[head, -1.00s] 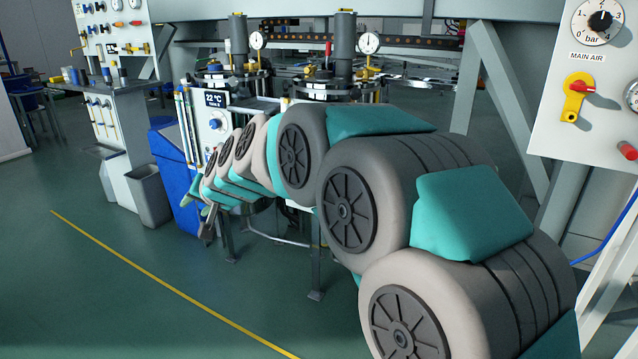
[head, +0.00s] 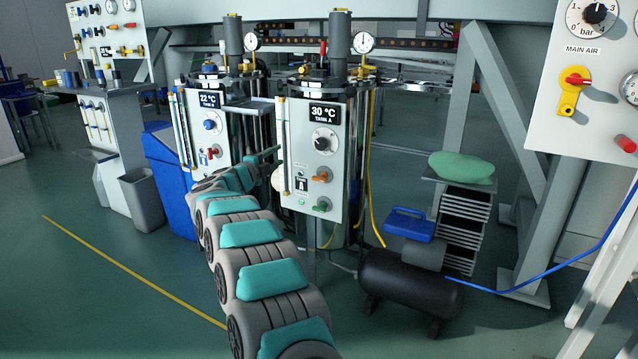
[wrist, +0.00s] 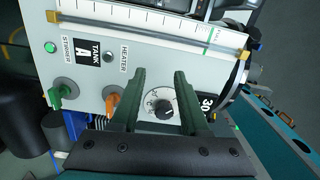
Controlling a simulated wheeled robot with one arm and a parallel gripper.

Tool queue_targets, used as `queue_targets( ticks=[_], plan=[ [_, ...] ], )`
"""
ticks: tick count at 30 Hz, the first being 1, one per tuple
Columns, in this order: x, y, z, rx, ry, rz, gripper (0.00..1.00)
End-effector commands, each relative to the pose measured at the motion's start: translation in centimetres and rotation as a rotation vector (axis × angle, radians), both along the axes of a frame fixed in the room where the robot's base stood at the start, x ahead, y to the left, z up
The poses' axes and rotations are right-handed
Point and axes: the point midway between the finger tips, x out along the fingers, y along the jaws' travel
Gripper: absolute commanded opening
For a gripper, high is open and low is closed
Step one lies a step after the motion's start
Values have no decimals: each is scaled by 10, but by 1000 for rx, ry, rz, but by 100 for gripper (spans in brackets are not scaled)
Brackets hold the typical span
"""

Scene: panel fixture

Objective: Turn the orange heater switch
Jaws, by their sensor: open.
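The orange heater switch (head: 320,178) is on the white Tank A panel (head: 298,150), below the black dial (head: 325,140) and above a green switch (head: 322,205). In the wrist view the orange switch (wrist: 112,103) shows just left of my left finger, partly hidden by it, near the HEATER label. My gripper (wrist: 162,78) is open and empty. Its two dark green fingers frame the black dial in the wrist view. In the head view my gripper (head: 266,156) is left of the panel, apart from the switch. The switch's lower part is hidden in the wrist view.
The Tank B panel (head: 210,128) with a red handle stands to the left. A black compressor (head: 410,285) and a yellow hose (head: 372,200) are at the right below Tank A. A clear tube (head: 283,145) runs along the panel's left edge. Open floor lies front left.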

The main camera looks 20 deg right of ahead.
Motion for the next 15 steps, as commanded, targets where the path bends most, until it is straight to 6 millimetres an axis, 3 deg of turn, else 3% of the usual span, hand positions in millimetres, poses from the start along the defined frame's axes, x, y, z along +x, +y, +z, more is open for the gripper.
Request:
queue_targets(
  ticks=[1, 6, 11, 15],
  plan=[
    [-6, -10, -18, 11, -14, -70, 45],
    [-38, -37, -59, 42, -61, -290, 45],
    [-58, -48, -76, 55, -86, -399, 45],
    [-62, -53, -81, 58, -90, -425, 45]
  ],
)
